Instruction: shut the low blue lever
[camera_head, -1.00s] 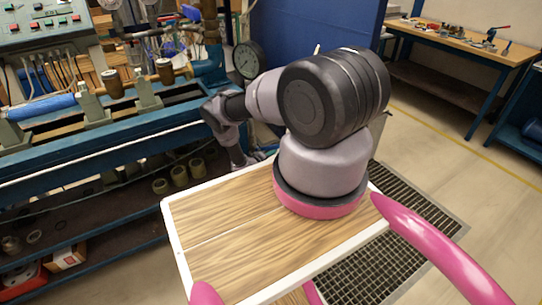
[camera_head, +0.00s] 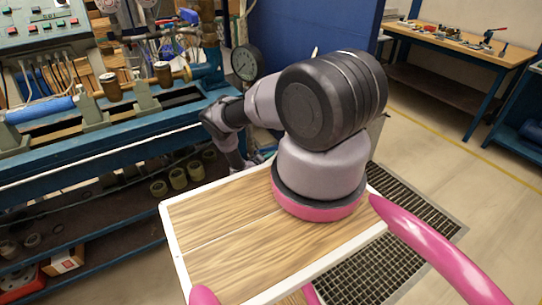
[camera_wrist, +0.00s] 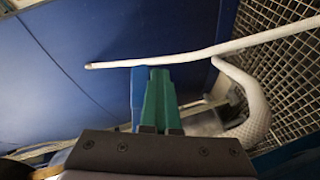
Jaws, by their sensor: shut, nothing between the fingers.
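In the wrist view my gripper (camera_wrist: 160,72) is shut, its green fingers together and empty. A narrow upright blue piece (camera_wrist: 137,92) stands right beside the fingers on their left and looks like the low blue lever; I cannot tell whether they touch. Its lower end is hidden behind the gripper body. In the head view my arm bends down beside the bench's right end, and the gripper's fingertips cannot be made out there. A small bit of blue shows near the wrist, too small to identify.
A thin white rod (camera_wrist: 190,57) crosses just beyond the fingertips, with a pale curved hose (camera_wrist: 257,105) to the right.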

